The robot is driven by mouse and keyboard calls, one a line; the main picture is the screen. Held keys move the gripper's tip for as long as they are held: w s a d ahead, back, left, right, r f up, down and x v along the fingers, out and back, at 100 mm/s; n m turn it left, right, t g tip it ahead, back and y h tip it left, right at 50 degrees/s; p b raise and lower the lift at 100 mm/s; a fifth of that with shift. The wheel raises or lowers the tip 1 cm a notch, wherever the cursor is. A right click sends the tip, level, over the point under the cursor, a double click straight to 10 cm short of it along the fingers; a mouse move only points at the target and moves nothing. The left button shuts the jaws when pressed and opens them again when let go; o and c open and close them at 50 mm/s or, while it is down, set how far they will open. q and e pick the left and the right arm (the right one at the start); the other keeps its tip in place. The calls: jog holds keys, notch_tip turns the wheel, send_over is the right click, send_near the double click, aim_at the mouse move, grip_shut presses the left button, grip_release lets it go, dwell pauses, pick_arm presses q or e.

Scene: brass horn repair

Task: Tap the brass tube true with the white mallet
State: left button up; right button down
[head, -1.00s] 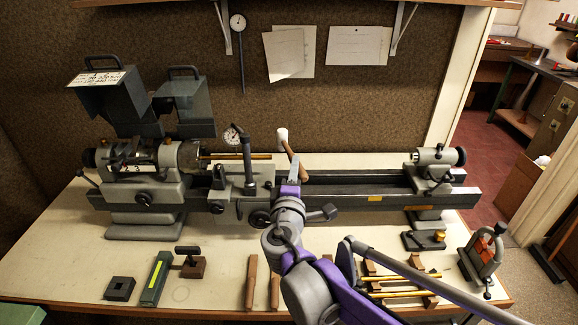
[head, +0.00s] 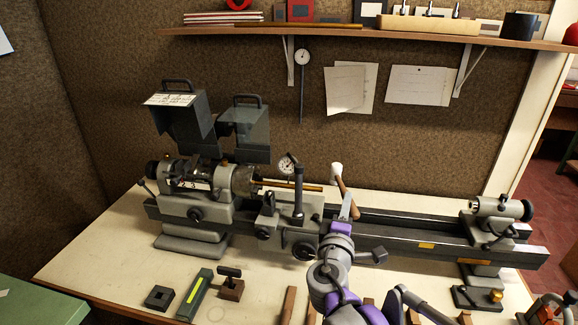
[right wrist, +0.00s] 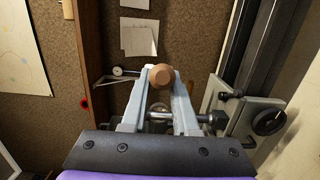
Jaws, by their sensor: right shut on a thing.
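The brass tube (head: 296,185) sticks out to the right from the lathe's chuck (head: 243,180), level above the bed. The white mallet (head: 337,171) has a white head and a brown wooden handle. My right gripper (head: 347,206) is shut on its handle and holds it tilted, head up, to the right of the tube's free end and apart from it in the picture. In the right wrist view the round brown handle end (right wrist: 162,77) shows between the two fingers; the mallet's head is mostly hidden there. My left gripper is not in view.
A dial gauge (head: 287,164) on a post stands in front of the tube. The tailstock (head: 497,222) is at the right end of the bed. A green block (head: 195,294) and small dark blocks lie on the bench front. A shelf (head: 330,36) runs above.

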jog(key=w+a+p, duration=0.2)
jog(key=w+a, duration=0.1)
jog(key=w, duration=0.3)
pick_arm(q)
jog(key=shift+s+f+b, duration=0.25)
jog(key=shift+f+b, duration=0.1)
jog(key=shift+b, duration=0.9)
pick_arm(e)
jog(key=f, duration=0.4)
jog(key=shift+a, duration=0.2)
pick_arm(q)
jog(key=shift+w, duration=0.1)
pick_arm(e)
jog(key=shift+w, duration=0.15)
jog(key=shift+f, duration=0.1)
